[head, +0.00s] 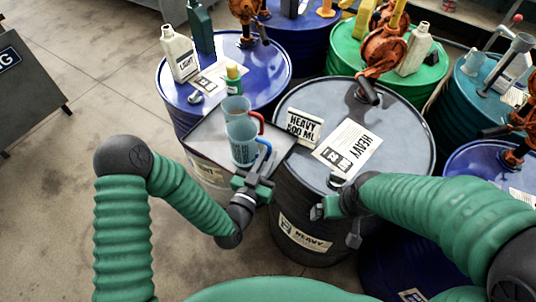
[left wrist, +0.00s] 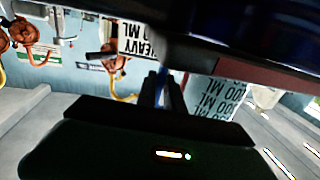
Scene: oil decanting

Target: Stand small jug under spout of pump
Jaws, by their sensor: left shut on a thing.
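A clear jug with a blue handle (head: 243,146) is upright over a grey board at the drums' near left. My left gripper (head: 258,178) is shut on its blue handle. In the left wrist view the handle (left wrist: 162,92) is between the fingers, beside the jug's marked wall (left wrist: 222,98). I cannot tell whether the jug touches the board. A similar jug with a red handle (head: 236,106) stands just behind it. The orange pump (head: 382,50) is on the grey-topped drum, its dark spout (head: 367,90) pointing down toward the near side. My right gripper (head: 334,218) hangs by that drum's near rim, jaws unclear.
The grey board (head: 205,142) is beside the HEAVY drum (head: 405,140). A HEAVY 500 ML card (head: 304,126) and a label sheet (head: 347,148) are near the spout. A blue drum (head: 265,72) behind holds a white bottle (head: 180,54) and a small green-yellow bottle (head: 233,77).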

